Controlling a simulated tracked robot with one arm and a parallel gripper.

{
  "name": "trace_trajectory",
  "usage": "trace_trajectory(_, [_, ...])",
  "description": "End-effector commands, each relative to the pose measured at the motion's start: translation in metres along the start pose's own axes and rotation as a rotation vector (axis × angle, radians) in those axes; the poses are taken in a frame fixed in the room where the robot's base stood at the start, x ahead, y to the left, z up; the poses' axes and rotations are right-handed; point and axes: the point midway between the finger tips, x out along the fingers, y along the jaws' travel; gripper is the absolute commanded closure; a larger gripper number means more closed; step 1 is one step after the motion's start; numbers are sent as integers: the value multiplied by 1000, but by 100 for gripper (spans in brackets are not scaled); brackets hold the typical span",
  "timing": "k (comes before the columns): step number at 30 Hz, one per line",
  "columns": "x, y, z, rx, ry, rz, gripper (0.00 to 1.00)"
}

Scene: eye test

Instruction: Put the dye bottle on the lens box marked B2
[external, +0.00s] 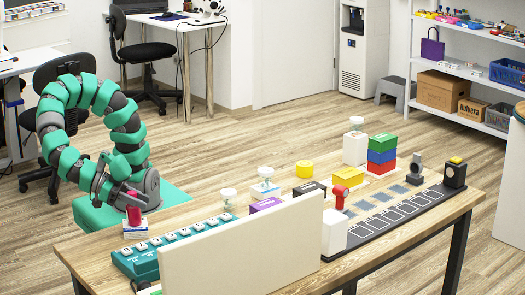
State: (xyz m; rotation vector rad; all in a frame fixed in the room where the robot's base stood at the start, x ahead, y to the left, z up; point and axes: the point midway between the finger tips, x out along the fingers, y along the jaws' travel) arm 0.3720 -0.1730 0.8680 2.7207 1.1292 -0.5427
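My gripper (133,196) is at the left end of the wooden table, just above a small red-pink cylinder (134,216), which may be the dye bottle. The cylinder stands on a small white box (135,231). The fingers are too small to tell whether they are open or touching it. A purple box (266,205), a dark box (309,189) and a stack with a green box (383,142) on top stand farther right. They may be lens boxes. No B2 mark is readable in the external view.
A cream panel (243,248) stands along the front edge and hides part of the table. A white-topped item (228,195), a yellow cylinder (305,169), a red round-headed item (340,196) and a black tray (362,238) occupy the table.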

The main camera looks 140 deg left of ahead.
Motion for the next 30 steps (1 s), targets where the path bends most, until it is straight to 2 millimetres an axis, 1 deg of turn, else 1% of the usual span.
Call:
trace_trajectory(1, [0, 0, 0, 0, 0, 0, 62])
trace_trajectory(2, [0, 0, 0, 0, 0, 0, 54])
trace_trajectory(13, [-1, 0, -2, 0, 0, 0, 54])
trace_trajectory(15, [-4, 0, -4, -1, 0, 1, 54])
trace_trajectory(17, [-13, 1, -4, -1, 1, 3, 54])
trace_trajectory(27, [-82, 2, -3, 0, -1, 7, 54])
trace_trajectory(30, [-98, 1, -3, 0, 1, 3, 54])
